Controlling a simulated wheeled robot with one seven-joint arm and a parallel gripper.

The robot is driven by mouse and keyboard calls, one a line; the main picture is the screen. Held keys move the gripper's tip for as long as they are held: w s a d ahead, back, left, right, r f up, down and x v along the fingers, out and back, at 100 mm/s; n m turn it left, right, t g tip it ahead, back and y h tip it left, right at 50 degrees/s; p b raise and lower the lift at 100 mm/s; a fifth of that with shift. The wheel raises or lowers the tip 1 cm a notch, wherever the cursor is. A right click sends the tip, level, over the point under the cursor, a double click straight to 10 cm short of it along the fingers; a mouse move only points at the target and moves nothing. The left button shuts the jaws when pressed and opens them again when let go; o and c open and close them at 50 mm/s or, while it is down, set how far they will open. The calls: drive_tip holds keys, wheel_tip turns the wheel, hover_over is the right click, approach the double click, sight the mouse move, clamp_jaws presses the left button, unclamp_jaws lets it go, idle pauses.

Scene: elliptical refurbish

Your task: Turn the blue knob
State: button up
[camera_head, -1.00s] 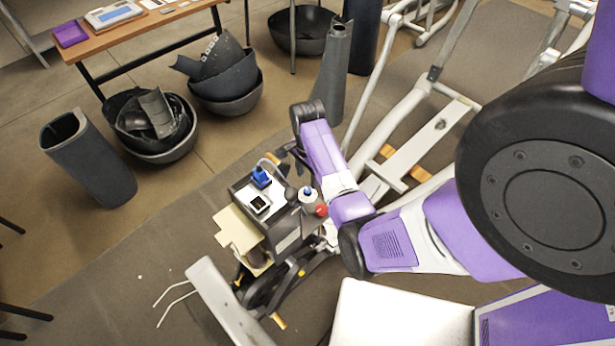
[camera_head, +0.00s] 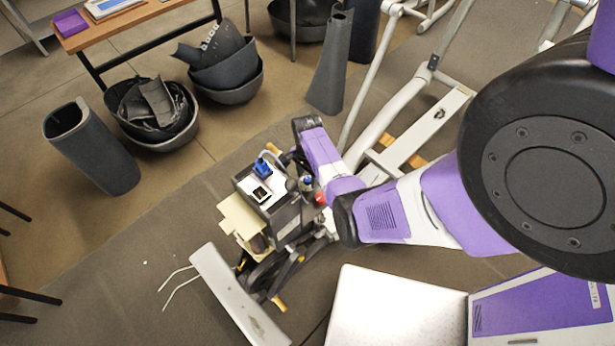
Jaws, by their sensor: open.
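A dark box with a white top panel (camera_head: 262,188) stands on the exercise machine left of my arm. A blue knob-like piece (camera_head: 262,167) stands up from the back of this panel. A second small blue piece (camera_head: 307,182) sits at the box's right side, above a red round piece (camera_head: 320,198). I cannot tell for certain which blue piece is the knob. My gripper (camera_head: 283,158) is small and dark, beyond the box and close to the blue piece on the panel. It is open, with its fingers partly hidden; no contact can be made out.
A cream flap (camera_head: 240,215) hangs at the box's left. White machine rails (camera_head: 425,125) run behind my arm. Dark bowls (camera_head: 228,80) and a hollow dark cover (camera_head: 92,150) stand on the floor at left. A wooden table (camera_head: 130,20) is at the back left.

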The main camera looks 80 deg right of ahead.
drive_tip(key=shift+f, duration=0.1)
clamp_jaws()
idle(0.4)
drive_tip(key=m, duration=0.6)
drive_tip(key=shift+m+p, duration=0.3)
drive_tip(key=shift+p, duration=0.05)
drive_tip(key=m, duration=0.6)
drive_tip(key=shift+m, duration=0.3)
